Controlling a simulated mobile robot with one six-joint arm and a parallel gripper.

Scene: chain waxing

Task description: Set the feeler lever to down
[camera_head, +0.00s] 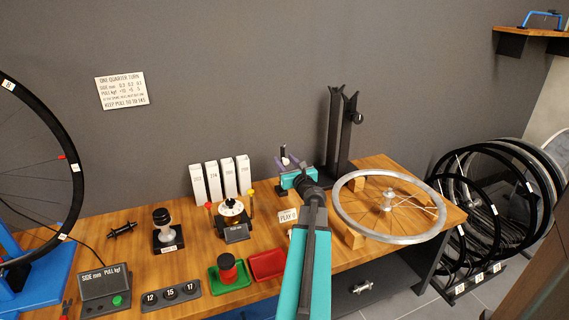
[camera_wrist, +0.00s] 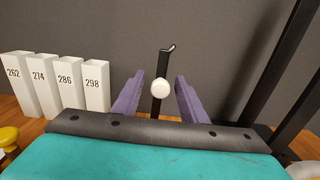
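A dark upright lever with a hooked top (camera_wrist: 163,58) and a round white knob (camera_wrist: 160,88) stands ahead in the wrist view; it looks like the feeler lever. In the head view its top (camera_head: 282,150) shows just beyond my teal wrist. My gripper (camera_wrist: 158,82) has two purple fingers spread apart, one on each side of the knob in the picture. Gaps show between the knob and both fingers, and nothing is held. How far the knob lies beyond the fingertips is hard to tell. The lever's base is hidden behind my wrist.
White numbered boxes (camera_head: 220,178) stand left of my gripper. A dial device (camera_head: 231,212) and red tray (camera_head: 267,264) are on the wooden bench (camera_head: 130,255).

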